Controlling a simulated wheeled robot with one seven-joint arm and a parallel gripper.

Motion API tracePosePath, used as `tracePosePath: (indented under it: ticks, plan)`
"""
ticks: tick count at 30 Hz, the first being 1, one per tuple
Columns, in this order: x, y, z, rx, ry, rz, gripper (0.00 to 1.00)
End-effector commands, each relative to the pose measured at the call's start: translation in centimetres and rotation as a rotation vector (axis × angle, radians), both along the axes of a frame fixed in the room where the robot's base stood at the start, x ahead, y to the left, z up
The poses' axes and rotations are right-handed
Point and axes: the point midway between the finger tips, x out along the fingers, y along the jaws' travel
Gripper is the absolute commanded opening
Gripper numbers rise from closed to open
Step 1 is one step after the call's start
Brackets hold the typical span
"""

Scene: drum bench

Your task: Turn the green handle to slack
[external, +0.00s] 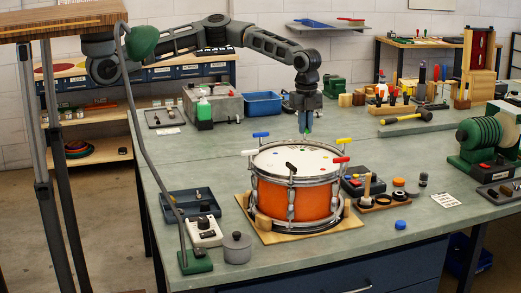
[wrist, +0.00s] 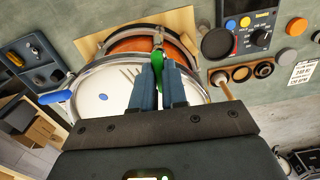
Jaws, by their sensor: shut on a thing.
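The orange drum (external: 312,206) stands on a wooden board on the bench, with several coloured handles around its rim. My gripper (external: 306,128) points down at the drum's far rim. The green handle (external: 309,130) shows as a small patch between its fingertips. In the wrist view, the green handle (wrist: 158,60) lies between the two blue-grey fingers of my gripper (wrist: 160,72), which are shut on it. The handle's lower part is hidden by the fingers. A blue handle (wrist: 55,97) sits on the rim to the left in that view.
Yellow (external: 333,147) and red (external: 341,159) handles stick out on the drum's right. A control box (external: 354,186) and a wooden rack (external: 382,203) stand close right of the drum. A lamp base (external: 195,262) is at front left. The bench behind the drum is mostly clear.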

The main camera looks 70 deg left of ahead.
Motion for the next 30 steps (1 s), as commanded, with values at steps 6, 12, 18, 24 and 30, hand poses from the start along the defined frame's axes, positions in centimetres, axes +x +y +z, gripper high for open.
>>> tracePosePath:
  ticks: [6, 12, 18, 24, 30]
  plan:
    - [0.14, -0.03, 0.21, -0.002, -0.005, 0.066, 0.00]
    - [0.15, -0.03, 0.24, -0.002, -0.005, 0.085, 0.00]
    - [0.15, -0.04, 0.25, -0.003, -0.005, 0.087, 0.00]
    - [0.15, -0.05, 0.25, -0.003, -0.005, 0.086, 0.20]
    - [0.07, -0.02, 0.12, -0.002, -0.003, 0.085, 0.38]
